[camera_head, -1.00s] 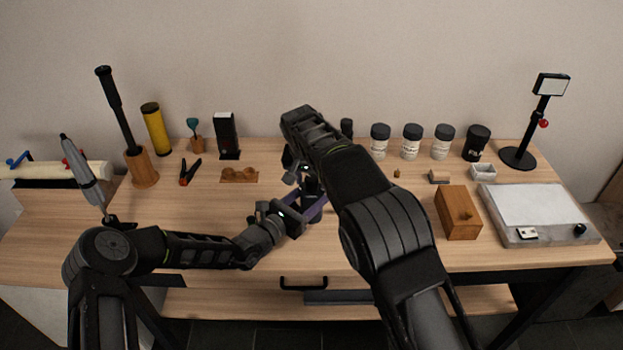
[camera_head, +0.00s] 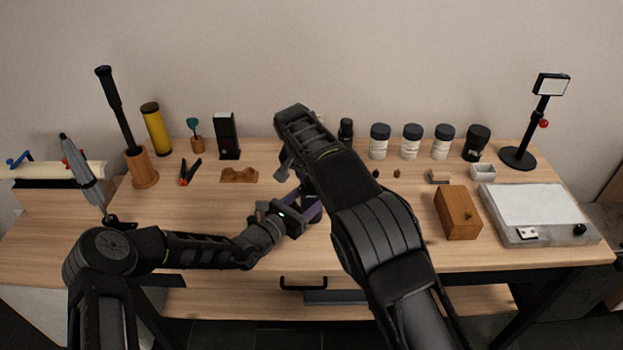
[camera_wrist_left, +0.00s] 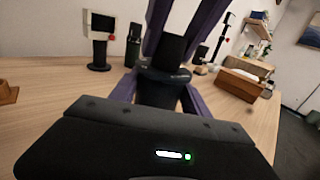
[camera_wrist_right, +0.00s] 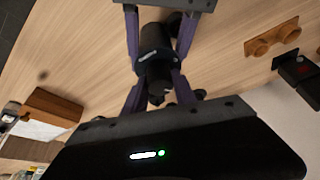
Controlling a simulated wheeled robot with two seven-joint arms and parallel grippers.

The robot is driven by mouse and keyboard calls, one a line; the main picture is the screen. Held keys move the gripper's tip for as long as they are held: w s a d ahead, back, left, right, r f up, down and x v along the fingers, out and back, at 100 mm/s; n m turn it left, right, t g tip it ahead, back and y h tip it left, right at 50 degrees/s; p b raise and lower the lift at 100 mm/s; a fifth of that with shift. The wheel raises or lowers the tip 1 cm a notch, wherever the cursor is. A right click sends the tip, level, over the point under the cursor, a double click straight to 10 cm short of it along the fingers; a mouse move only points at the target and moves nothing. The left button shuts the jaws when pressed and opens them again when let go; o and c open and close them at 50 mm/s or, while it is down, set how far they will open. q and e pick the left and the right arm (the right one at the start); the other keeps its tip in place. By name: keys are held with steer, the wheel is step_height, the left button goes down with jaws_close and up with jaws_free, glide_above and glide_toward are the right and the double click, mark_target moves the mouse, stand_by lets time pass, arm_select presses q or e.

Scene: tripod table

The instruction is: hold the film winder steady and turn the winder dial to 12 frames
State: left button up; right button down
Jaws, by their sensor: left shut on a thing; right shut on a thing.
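The black film winder (camera_wrist_left: 158,92) stands upright between both grippers, with its body low and its dark dial (camera_wrist_left: 168,50) on top in the left wrist view. In the right wrist view the winder body (camera_wrist_right: 154,40) also shows, a pale-marked ring around it. My left gripper (camera_head: 312,206) is shut on the body; its purple fingers flank it. My right gripper (camera_wrist_right: 157,82) is shut on the dial from above. In the head view my right arm hides most of the winder and the right fingertips. The dial's markings are too small to read.
A wooden box (camera_head: 458,212) and a light panel (camera_head: 530,208) stand to the right. Several canisters (camera_head: 411,142) line the back. A wooden holder (camera_head: 239,175) and orange-handled pliers (camera_head: 189,172) lie at left. The table front (camera_head: 200,225) around the left arm is clear.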

steer(key=shift+m, duration=0.6)
steer(key=c, duration=1)
jaws_free()
steer(key=shift+r, duration=0.15)
steer(key=v, duration=1.1)
steer(key=shift+a+r, duration=0.3)
steer(key=shift+a, duration=0.1)
steer(key=shift+s, duration=0.15)
arm_select(q)
steer(key=o, duration=1.7)
